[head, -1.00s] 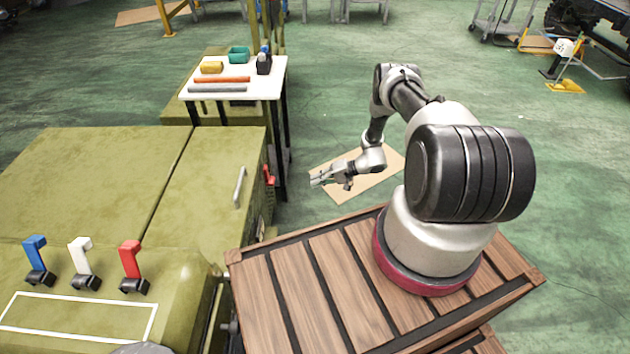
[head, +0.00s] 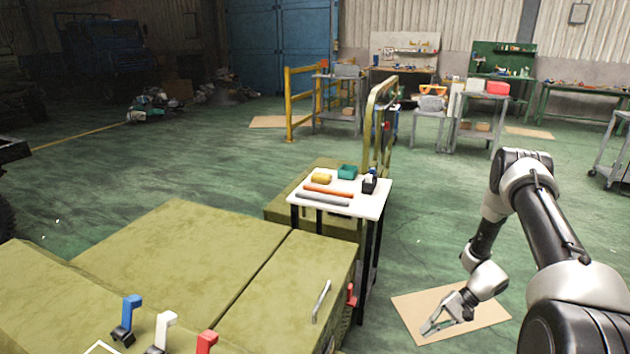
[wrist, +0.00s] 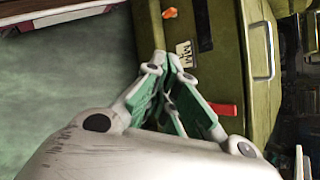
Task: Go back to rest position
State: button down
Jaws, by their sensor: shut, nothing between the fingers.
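My gripper (head: 438,324) hangs at the lower right of the head view, in front of a flat tan sheet on the floor. It is clear of the green chassis and holds nothing. In the wrist view my gripper's fingers (wrist: 170,75) come together at their tips, with the chassis side beyond them. My arm reaches up from the lower right corner, bends at the top and comes down to the gripper.
The olive chassis (head: 190,250) carries blue (head: 127,315), white (head: 163,333) and red (head: 206,342) levers. A red handle (head: 351,295) sits on its side. A white table (head: 370,207) with tools stands behind. Open floor lies to the right.

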jog(key=s+d+r+n+g+h, duration=0.1)
jog(key=s+d+r+n+h, duration=0.15)
jog(key=r, duration=1.35)
jog(key=s+d+r+n+h, duration=0.15)
jog(key=s+r+h, duration=0.25)
jog(key=r, duration=1.2)
jog(key=s+r+n+t+h, duration=0.1)
jog(key=s+r+t, duration=0.3)
jog(key=s+r, duration=0.3)
jog(key=s+a+r+n+t+h, duration=0.1)
jog(key=s+r+t, duration=0.3)
jog(key=r, duration=1.1)
jog(key=s+n+h, duration=0.1)
jog(key=s, duration=0.2)
jog(key=shift+a, duration=0.3)
jog(key=shift+h, duration=0.25)
